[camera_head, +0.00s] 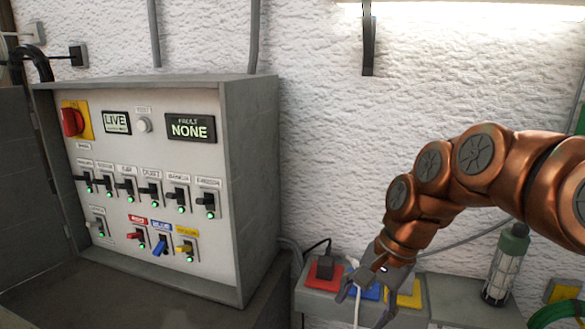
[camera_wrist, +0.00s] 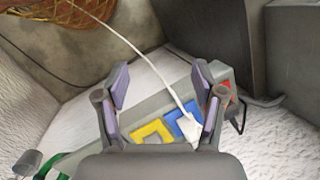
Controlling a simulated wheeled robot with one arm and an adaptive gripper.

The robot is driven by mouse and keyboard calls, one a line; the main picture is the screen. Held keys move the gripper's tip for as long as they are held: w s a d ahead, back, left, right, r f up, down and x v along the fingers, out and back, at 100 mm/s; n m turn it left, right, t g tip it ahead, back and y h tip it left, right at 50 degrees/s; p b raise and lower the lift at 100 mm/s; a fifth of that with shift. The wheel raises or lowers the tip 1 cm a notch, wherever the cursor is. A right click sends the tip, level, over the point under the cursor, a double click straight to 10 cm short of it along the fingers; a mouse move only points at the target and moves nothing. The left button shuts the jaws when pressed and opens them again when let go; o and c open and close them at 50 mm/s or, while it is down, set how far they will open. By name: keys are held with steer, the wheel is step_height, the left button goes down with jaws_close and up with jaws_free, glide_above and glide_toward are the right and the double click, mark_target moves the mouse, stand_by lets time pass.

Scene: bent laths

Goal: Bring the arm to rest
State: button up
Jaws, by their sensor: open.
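My copper-coloured arm (camera_head: 432,180) reaches in from the right and bends down to a grey gripper (camera_head: 365,306). The gripper is low, just above the socket strip by the wall. In the wrist view my gripper (camera_wrist: 160,84) has its two fingers wide apart. A white plug (camera_wrist: 187,129) with a white cable (camera_wrist: 150,66) shows at the blue socket (camera_wrist: 178,119), close to the right finger. The fingers do not close on it. The yellow socket (camera_wrist: 152,132) looks empty. I cannot tell how deep the white plug sits.
A grey control panel (camera_head: 262,180) with switches stands at left, its displays reading LIVE and FAULT NONE. A black plug (camera_head: 325,268) sits in the red socket (camera_head: 317,284). A caged lamp (camera_head: 505,265) stands at right. The white wall above the strip is mostly clear.

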steer(key=s+d+f+n+g+h, duration=0.1)
steer(key=s+d+f+n+h, duration=0.1)
steer(key=s, duration=0.9)
steer(key=s+d+f+n+h, duration=0.1)
steer(key=s+d+f+n, duration=0.3)
steer(key=s, duration=0.7)
step_height(320, 180, down, 4)
steer(key=shift+f+n+g+h, duration=0.2)
steer(key=shift+n+g+h, duration=0.2)
steer(key=shift+n, duration=0.7)
